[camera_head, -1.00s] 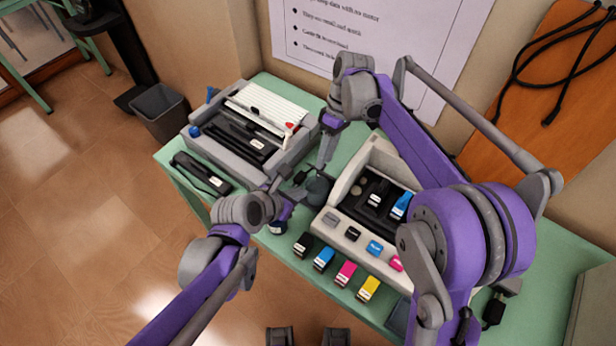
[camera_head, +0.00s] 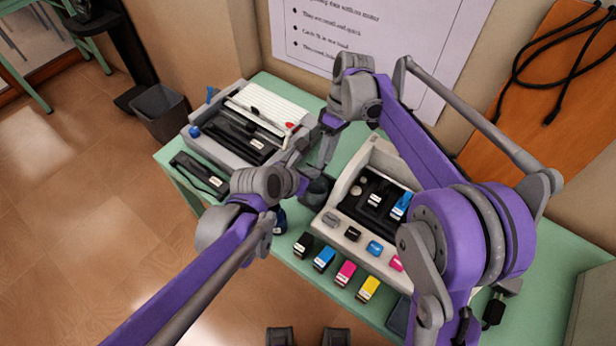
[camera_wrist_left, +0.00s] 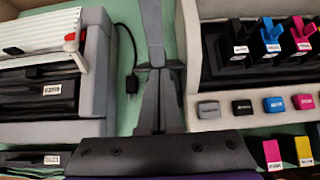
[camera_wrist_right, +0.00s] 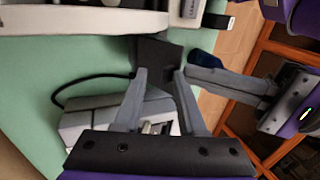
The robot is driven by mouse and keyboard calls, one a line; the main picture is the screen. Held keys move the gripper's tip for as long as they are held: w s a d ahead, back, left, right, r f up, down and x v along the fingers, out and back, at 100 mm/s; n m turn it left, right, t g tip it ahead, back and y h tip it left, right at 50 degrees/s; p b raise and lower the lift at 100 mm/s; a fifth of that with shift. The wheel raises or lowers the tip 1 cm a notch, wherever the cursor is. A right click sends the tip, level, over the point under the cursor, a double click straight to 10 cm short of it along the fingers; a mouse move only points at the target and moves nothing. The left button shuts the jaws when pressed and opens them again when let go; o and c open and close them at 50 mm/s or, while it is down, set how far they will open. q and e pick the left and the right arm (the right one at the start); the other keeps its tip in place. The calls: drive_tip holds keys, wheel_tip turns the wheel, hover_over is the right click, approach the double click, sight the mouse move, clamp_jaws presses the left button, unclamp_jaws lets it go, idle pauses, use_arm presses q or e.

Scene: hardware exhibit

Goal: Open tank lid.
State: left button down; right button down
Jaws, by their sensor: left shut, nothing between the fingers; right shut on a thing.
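The pale printer (camera_head: 352,165) on the green table has an open black bay with dark and blue tanks in it. The tanks also show upright in the left wrist view (camera_wrist_left: 268,38), and small coloured lids (camera_wrist_left: 273,104) lie along the front ledge. My right gripper (camera_wrist_right: 160,80) is shut on a dark, flat-faced piece (camera_wrist_right: 158,55) left of the printer. I cannot tell whether that piece is a lid or is attached to anything. My left gripper (camera_wrist_left: 155,72) is shut and empty, its tips close to that piece; contact is unclear.
Black, cyan, magenta and yellow cartridges (camera_head: 345,272) stand along the table's front edge. A grey machine with a white ribbed top (camera_head: 262,108) stands left of both grippers. A dark blue item (camera_head: 280,222) is below my left wrist. A black cable (camera_wrist_left: 130,60) lies between the machines.

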use_arm(q)
drive_tip(key=shift+f, duration=0.15)
use_arm(e)
drive_tip(key=c, duration=1)
unclamp_jaws()
drive_tip(key=shift+w+d+f, duration=0.4)
drive_tip(key=shift+f, duration=0.2)
drive_tip(key=shift+o, duration=0.2)
use_arm(q)
drive_tip(key=shift+w, duration=0.1)
use_arm(e)
drive_tip(key=shift+r, duration=0.1)
